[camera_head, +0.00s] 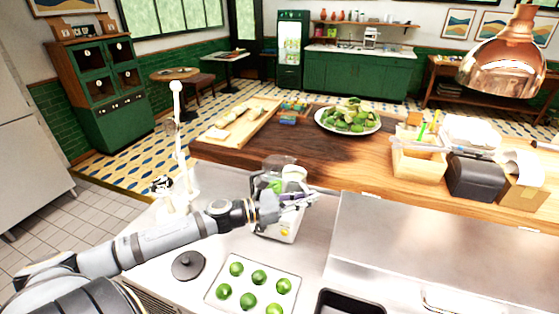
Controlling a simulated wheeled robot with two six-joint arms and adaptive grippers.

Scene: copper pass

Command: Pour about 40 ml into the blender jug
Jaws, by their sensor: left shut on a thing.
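The blender stands on the steel counter, its clear jug (272,184) on a white base (284,233) with an orange knob. Green shows inside the jug. My left arm comes in from the left, and its gripper (298,200) is in front of the jug, hiding part of it. The gripper is shut on a small pale cup (294,173), with a greenish tint, by the jug's upper right side. Its tilt and contents are too small to tell. A dark round lid (188,265) with a knob lies on the counter. My right gripper is not in view.
A white tray (212,296) of several limes lies in front of the blender. A black pan (350,303) is at the bottom. A white stand (180,150) rises at the left. The wooden ledge (240,156) behind holds a green-filled plate (348,118). Steel surface at right is clear.

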